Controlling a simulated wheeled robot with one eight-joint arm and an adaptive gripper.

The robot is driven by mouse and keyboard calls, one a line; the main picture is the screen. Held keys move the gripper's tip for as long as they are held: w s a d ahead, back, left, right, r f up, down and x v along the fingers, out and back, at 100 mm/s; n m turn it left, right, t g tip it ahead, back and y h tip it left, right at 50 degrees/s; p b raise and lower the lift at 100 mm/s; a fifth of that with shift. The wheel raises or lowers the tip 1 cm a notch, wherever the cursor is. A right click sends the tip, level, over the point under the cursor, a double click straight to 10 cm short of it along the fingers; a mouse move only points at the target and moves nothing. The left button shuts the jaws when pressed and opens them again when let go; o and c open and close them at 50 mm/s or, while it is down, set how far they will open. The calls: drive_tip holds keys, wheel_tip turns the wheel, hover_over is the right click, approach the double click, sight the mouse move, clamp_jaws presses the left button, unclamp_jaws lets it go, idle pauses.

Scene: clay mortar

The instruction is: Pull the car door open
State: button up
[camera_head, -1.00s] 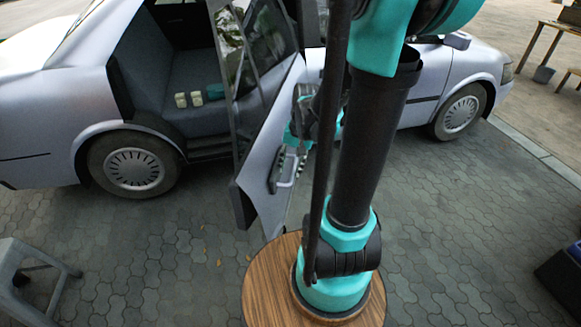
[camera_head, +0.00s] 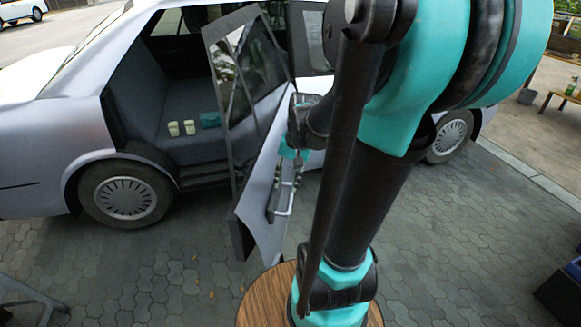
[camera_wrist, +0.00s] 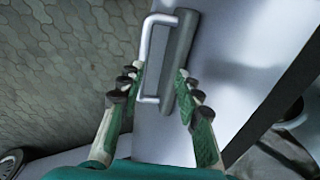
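The silver car's rear door (camera_head: 262,170) stands swung out from the body, with the seat visible through the opening. Its handle (camera_head: 283,198) is a pale bar on the door's outer face; it also shows in the wrist view (camera_wrist: 146,45) beside a dark grey backing strip. My gripper (camera_head: 288,172) is at the handle. In the wrist view its fingers (camera_wrist: 156,80) are apart, one on each side of the handle's lower part. A gap shows between them, and I cannot tell whether either finger touches the bar.
Two cream items (camera_head: 181,128) and a teal item (camera_head: 210,119) lie on the rear seat (camera_head: 165,95). My wooden-topped base is close to the door's lower edge. A grey stool (camera_head: 30,300) is at lower left.

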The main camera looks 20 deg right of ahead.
wheel_tip(320, 180, up, 6)
drive_tip(key=d, duration=0.1)
drive_tip(key=shift+s, duration=0.25)
idle(0.4)
